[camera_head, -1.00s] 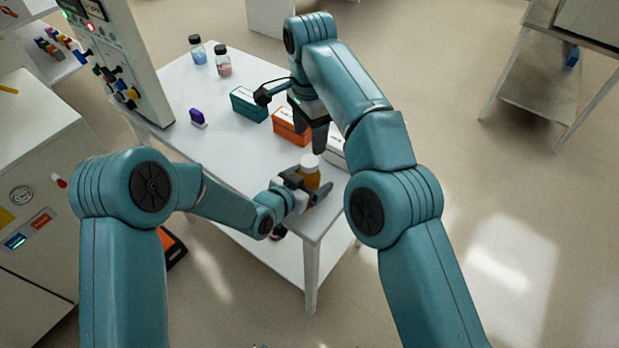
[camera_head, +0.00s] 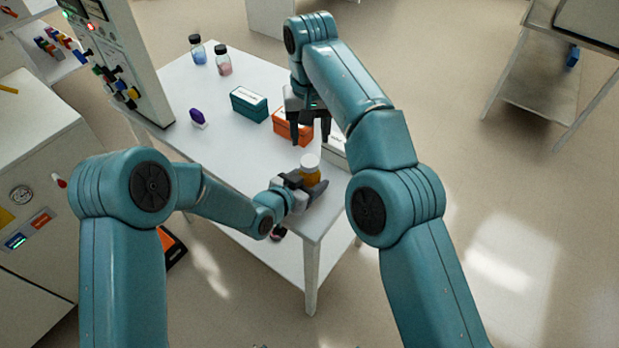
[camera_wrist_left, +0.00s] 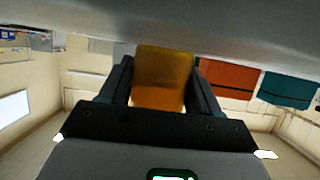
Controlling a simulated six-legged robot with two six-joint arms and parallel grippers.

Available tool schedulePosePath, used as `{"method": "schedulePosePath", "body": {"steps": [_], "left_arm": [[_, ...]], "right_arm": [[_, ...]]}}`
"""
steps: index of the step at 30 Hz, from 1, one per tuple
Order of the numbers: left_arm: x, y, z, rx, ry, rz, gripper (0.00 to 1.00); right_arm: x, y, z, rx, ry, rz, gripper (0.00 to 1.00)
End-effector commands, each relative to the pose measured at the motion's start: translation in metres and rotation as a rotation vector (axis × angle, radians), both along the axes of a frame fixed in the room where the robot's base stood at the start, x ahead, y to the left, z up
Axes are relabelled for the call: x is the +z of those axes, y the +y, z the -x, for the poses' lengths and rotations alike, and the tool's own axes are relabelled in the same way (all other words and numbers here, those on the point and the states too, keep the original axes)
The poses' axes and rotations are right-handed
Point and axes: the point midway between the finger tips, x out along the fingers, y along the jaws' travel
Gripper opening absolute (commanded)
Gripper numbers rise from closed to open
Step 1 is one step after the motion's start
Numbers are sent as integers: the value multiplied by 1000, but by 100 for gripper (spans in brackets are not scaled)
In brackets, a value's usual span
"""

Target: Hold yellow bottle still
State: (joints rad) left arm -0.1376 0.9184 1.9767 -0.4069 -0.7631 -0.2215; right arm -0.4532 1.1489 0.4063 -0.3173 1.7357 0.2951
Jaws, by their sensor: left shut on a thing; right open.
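The yellow bottle (camera_head: 312,176) has an amber body and a white cap (camera_head: 310,160). It stands upright near the front end of the white table. My left gripper (camera_head: 310,186) is shut on its body from the left. In the left wrist view the amber body (camera_wrist_left: 162,78) sits between the two dark fingers; the cap is not in that view. My right gripper (camera_head: 311,136) is open and empty, pointing down just above and behind the bottle's cap, apart from it.
An orange box (camera_head: 291,127), a teal box (camera_head: 249,103) and a partly hidden white box (camera_head: 335,152) stand behind the bottle. A purple item (camera_head: 198,117) and two small bottles (camera_head: 198,50) (camera_head: 223,60) are farther back. The table's (camera_head: 225,150) left middle is clear.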

Motion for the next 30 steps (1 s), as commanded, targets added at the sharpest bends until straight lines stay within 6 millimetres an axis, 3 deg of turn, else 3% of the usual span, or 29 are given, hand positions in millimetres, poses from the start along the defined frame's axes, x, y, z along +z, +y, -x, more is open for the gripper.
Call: {"method": "schedulePosePath", "body": {"steps": [6,12,30], "left_arm": [[0,0,0,0,-1,1,0],[0,0,0,0,-1,1,0],[0,0,0,0,-1,1,0]], "right_arm": [[0,0,0,503,-1,0,55],[0,0,0,759,-2,0,55],[-8,0,0,815,1,0,55]]}}
